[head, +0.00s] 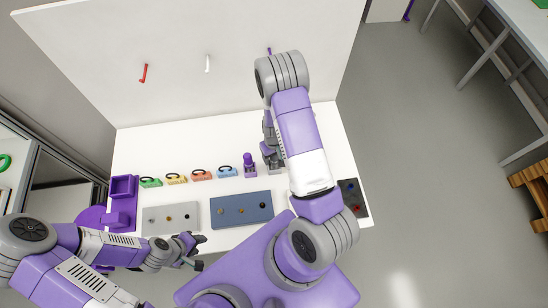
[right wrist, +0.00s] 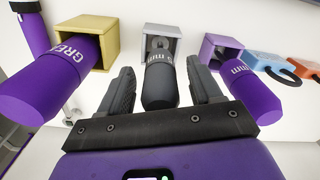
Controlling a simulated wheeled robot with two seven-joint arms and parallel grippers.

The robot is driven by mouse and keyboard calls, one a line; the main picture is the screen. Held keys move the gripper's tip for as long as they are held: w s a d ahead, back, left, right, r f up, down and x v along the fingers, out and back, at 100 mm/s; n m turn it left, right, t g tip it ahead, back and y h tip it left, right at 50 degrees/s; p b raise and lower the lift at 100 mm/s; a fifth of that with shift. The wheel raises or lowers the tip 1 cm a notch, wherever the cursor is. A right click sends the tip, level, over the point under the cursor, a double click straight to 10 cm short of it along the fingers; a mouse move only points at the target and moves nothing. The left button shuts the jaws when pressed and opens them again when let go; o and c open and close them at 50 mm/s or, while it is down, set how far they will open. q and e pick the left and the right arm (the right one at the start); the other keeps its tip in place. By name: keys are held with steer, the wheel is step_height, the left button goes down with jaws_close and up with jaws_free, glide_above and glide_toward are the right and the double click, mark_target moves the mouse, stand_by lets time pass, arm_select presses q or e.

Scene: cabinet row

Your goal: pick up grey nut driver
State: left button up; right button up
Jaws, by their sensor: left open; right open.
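The grey nut driver (right wrist: 160,82) shows in the right wrist view, its dark grey handle towards me and its far end in a light grey square holder (right wrist: 163,42). My right gripper (right wrist: 163,88) is open, with one finger on each side of the handle and a visible gap on both sides. In the head view my right gripper (head: 271,155) is over the back right of the white table, and my arm hides the grey driver there. My left gripper (head: 197,252) is open and empty at the table's front edge, away from the driver.
Purple drivers flank the grey one: one (right wrist: 55,80) in a yellow holder (right wrist: 98,32), one (right wrist: 260,70) in a purple holder (right wrist: 208,48). Small coloured holders with black loops line the table (head: 200,174). A grey plate (head: 170,217) and blue plate (head: 241,208) lie in front.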

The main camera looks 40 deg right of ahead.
steer(key=shift+f, duration=0.25)
steer(key=c, duration=1.1)
steer(key=shift+r, duration=0.1)
step_height(320, 180, up, 10)
steer(key=shift+f+p, duration=0.1)
steer(key=shift+p, duration=0.3)
steer(key=o, duration=0.4)
steer(key=c, duration=0.4)
